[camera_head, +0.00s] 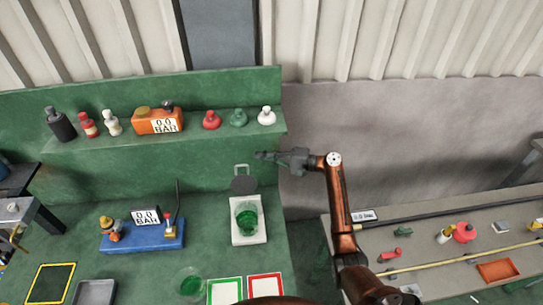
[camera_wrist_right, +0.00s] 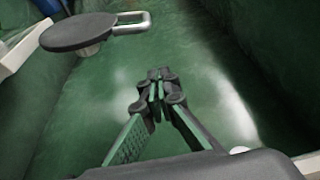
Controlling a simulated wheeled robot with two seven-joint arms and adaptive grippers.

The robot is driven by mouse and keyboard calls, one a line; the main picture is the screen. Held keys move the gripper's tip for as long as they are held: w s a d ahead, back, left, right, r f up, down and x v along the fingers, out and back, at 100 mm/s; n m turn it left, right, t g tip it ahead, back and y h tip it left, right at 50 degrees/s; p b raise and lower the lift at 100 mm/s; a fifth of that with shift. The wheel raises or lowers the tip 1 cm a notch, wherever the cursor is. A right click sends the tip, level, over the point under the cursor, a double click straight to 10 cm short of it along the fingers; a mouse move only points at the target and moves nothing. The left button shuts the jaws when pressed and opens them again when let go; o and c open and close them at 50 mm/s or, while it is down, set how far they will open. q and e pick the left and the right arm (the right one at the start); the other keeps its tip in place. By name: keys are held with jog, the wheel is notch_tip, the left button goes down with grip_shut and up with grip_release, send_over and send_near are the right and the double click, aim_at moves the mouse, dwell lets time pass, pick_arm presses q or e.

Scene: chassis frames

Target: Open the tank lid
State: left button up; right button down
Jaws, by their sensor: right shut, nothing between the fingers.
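The tank (camera_head: 247,218) is a clear round vessel of green liquid on a white base, on the green bench in the head view. Its lid (camera_head: 244,185), a dark disc with a pale loop handle (camera_head: 240,169), sits at the tank's far side, and the green liquid shows uncovered. In the right wrist view the lid (camera_wrist_right: 75,32) is at upper left with its handle (camera_wrist_right: 132,23) pointing right. My right gripper (camera_head: 261,155) is shut and empty, just behind and right of the handle, apart from it; its fingertips (camera_wrist_right: 156,84) meet. My left gripper is not in view.
A green shelf (camera_head: 190,130) with bottles and an orange gauge box (camera_head: 158,121) stands behind. A blue gauge unit (camera_head: 142,236) is left of the tank. A green-filled beaker (camera_head: 190,283) and framed cards (camera_head: 225,291) lie in front. A grey bench (camera_head: 440,250) is at right.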

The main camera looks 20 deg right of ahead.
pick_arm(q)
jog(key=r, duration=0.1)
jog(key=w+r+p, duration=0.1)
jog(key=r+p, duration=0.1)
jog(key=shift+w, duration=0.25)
pick_arm(e)
jog(key=a, duration=0.1)
jog(key=s+a, duration=0.1)
jog(key=a, duration=0.2)
jog(key=shift+s+a, duration=0.1)
jog(key=shift+s, duration=0.3)
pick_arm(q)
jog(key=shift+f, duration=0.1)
pick_arm(e)
jog(key=shift+r, duration=0.1)
